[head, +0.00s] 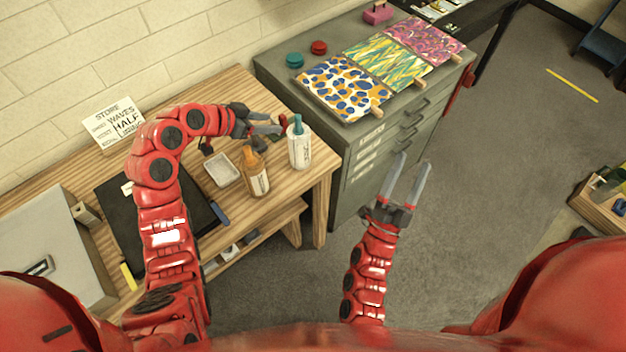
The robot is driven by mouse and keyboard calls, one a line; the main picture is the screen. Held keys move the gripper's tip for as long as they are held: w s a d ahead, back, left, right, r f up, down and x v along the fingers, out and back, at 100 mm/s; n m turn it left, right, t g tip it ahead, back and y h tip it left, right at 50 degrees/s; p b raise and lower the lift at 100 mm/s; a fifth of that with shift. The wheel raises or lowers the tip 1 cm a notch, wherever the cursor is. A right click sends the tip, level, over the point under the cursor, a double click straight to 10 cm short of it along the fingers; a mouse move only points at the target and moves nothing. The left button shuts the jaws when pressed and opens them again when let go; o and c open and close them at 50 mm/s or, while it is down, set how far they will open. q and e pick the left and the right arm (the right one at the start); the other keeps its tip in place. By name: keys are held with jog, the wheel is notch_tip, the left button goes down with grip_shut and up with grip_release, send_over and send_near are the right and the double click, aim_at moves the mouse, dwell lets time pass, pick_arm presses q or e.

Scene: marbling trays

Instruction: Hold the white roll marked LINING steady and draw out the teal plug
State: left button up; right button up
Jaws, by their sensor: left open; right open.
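The white roll (299,150) stands upright near the right end of the wooden bench; the print on it is too small to read. The teal plug (298,124) sticks up out of its top. My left gripper (274,126) is open just left of the roll's upper part, its fingers pointing toward it; I cannot tell whether they touch. My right gripper (412,161) is open and empty, fingers pointing up the picture, in front of the grey cabinet and well right of the roll.
An orange bottle (256,178) stands close left of the roll, beside a pale tray (223,169). The wooden bench (318,178) ends just right of the roll. The grey cabinet (350,160) behind carries patterned sheets (345,88) and teal and red round pieces.

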jog(key=w+f+m+g+y, duration=0.25)
jog(key=f+m+g, duration=0.2)
jog(key=f, duration=0.45)
jog(key=m+g+y, duration=0.3)
jog(key=m+y, duration=1)
jog(key=y, duration=0.1)
send_near(301, 157)
jog(key=shift+n, duration=0.35)
jog(key=x, duration=1.2)
jog(key=shift+w+d+f, duration=0.1)
jog(key=shift+w+f, duration=0.1)
jog(key=shift+w, duration=0.5)
jog(key=c, duration=1.4)
